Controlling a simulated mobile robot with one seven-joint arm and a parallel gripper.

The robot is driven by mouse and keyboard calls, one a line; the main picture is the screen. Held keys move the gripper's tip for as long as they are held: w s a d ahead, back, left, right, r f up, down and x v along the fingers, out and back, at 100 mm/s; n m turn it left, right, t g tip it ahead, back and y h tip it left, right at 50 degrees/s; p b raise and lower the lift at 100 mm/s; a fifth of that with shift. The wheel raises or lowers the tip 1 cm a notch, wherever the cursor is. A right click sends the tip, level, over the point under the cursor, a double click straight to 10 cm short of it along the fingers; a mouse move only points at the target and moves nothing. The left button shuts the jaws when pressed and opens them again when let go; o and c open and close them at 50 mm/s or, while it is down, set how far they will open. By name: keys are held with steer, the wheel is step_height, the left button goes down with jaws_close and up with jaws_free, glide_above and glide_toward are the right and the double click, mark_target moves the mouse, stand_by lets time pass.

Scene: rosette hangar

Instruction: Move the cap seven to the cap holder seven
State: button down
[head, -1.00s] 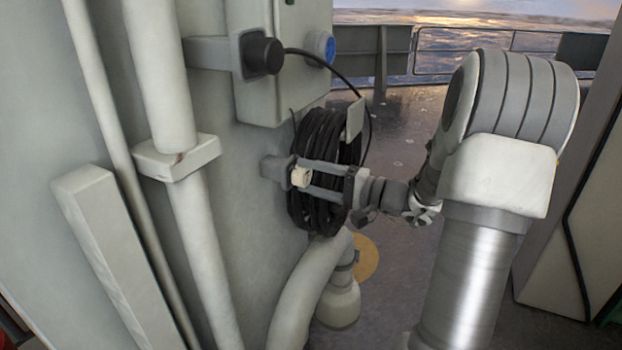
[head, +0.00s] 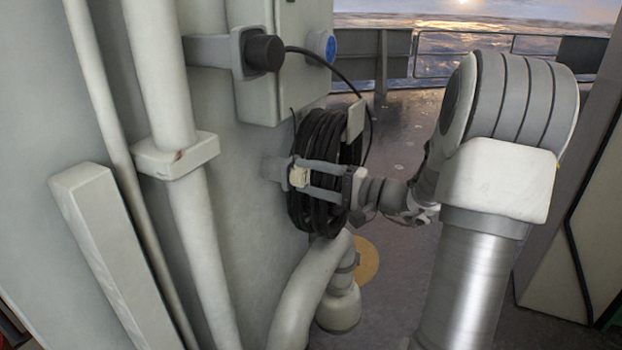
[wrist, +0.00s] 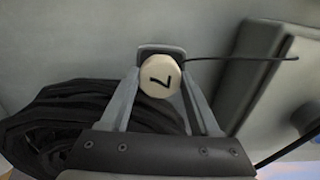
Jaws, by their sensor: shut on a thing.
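The cap seven (wrist: 160,75) is a cream, faceted cap with a dark 7 on its face in the wrist view. It also shows small and pale in the head view (head: 298,177). My gripper (head: 305,178) is shut on it, one grey finger on each side. A grey bracket (head: 274,169) sticks out from the wall just beyond the fingertips. It shows behind the cap in the wrist view (wrist: 160,49). No label shows on it, so I cannot tell if it is cap holder seven. I cannot tell whether the cap touches the bracket.
A black cable coil (head: 322,212) hangs close behind my gripper. A grey box (head: 270,75) with a blue round fitting is above it, and a black round knob (head: 264,53) on a bracket is beside that. Pipes (head: 165,90) run down the wall at left. A bent pipe (head: 308,290) is below.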

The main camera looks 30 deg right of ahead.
steer(key=shift+w+a, duration=0.15)
steer(key=shift+w, duration=0.1)
steer(key=shift+c, duration=0.2)
jaws_free()
steer(key=v, duration=1.7)
steer(key=shift+b, duration=0.35)
steer(key=shift+s, duration=0.1)
